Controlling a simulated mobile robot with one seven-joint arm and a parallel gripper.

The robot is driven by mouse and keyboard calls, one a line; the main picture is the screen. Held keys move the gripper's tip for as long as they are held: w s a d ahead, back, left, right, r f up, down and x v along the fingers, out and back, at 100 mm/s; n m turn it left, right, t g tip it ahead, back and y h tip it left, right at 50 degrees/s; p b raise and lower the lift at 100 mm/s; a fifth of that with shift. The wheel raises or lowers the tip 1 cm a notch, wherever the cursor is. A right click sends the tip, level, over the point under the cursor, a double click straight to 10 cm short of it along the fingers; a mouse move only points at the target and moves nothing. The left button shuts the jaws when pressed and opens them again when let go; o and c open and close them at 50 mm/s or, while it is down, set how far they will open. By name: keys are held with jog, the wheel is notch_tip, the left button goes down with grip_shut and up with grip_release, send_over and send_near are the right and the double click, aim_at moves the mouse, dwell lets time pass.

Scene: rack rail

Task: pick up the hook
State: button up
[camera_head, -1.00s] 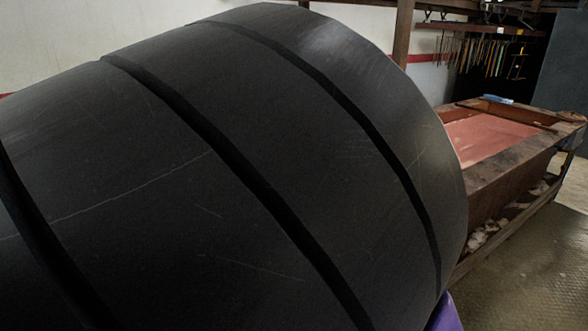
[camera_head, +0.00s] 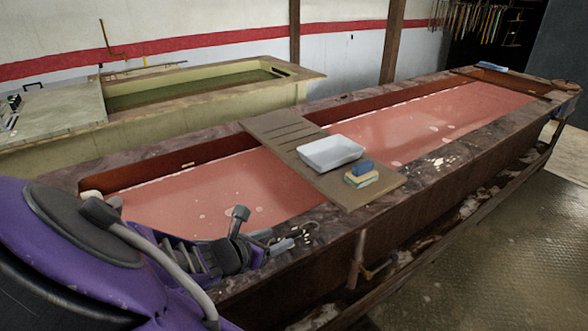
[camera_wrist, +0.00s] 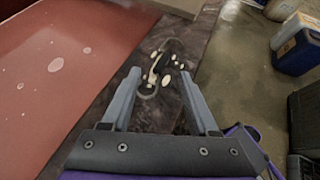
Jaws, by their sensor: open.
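A small curved metal piece, which looks like the hook (camera_wrist: 153,76), lies on the dark stone-like rim of the vat (camera_wrist: 118,75) in the wrist view. Pale spots or chips lie around it, so its exact outline is hard to tell. My gripper (camera_wrist: 160,76) is open, with one finger on each side of the hook's near end in the picture. I cannot tell how high the fingers are above it. In the head view my gripper (camera_head: 280,241) is low over the vat's front rim, and the hook (camera_head: 305,232) shows small and unclear just beyond the fingertips.
The vat holds pink liquid (camera_head: 215,195). A board (camera_head: 275,135) lies across it with a white tray (camera_head: 330,152) and stacked sponges (camera_head: 361,175). A second vat (camera_head: 200,85) stands behind.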

aim_at(292, 234)
jog(key=shift+b+x, duration=0.45)
jog(key=shift+x, duration=2.5)
jog(key=shift+s+f, duration=0.1)
jog(key=shift+f, duration=0.1)
jog(key=shift+c, duration=0.2)
grip_shut()
